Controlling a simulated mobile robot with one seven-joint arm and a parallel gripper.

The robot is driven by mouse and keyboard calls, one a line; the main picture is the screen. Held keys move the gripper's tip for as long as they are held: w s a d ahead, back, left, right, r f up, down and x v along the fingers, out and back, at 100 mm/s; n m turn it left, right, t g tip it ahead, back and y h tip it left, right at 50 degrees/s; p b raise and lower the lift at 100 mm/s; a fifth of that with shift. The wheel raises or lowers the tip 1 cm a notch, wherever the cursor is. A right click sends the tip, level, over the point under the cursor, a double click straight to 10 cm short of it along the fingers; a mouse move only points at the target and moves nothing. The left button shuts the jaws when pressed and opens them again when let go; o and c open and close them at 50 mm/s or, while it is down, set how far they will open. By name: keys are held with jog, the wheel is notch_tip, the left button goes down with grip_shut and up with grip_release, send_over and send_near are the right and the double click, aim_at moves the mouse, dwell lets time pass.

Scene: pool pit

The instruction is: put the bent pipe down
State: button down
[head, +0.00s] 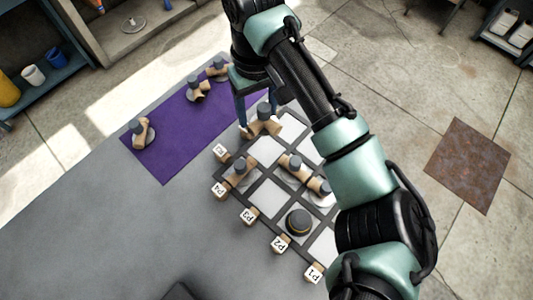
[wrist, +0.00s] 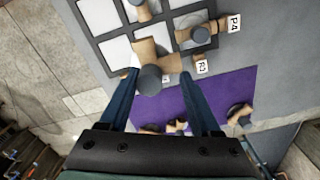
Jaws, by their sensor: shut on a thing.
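My gripper (head: 258,116) is shut on a tan bent pipe (head: 264,126) with a dark grey end, by the grid board's upper left edge and the purple mat. In the wrist view the same bent pipe (wrist: 152,55) lies between the blue fingertips of my gripper (wrist: 160,76), its grey end facing the camera. I cannot tell whether it touches the board. The grid board (head: 254,172) has pale squares and dark bars. Other bent pipes stand on it, at its left (head: 240,172), middle (head: 291,165) and right (head: 319,187).
The purple mat (head: 180,130) carries more pipe pieces (head: 139,130). A dark round piece (head: 299,221) sits on the board. The grey tabletop (head: 130,230) is clear at lower left. My arm covers the board's right side.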

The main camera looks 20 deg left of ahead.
jog(key=shift+s+d+f, duration=0.1)
jog(key=shift+d+f, duration=0.15)
jog(key=shift+f, duration=0.2)
notch_tip(320, 180, down, 10)
jog(key=shift+r, duration=0.2)
jog(key=shift+f, duration=0.2)
jog(key=shift+c, duration=0.5)
grip_release()
jog(key=shift+r, duration=0.1)
notch_tip(320, 180, up, 12)
jog(key=shift+r, duration=0.1)
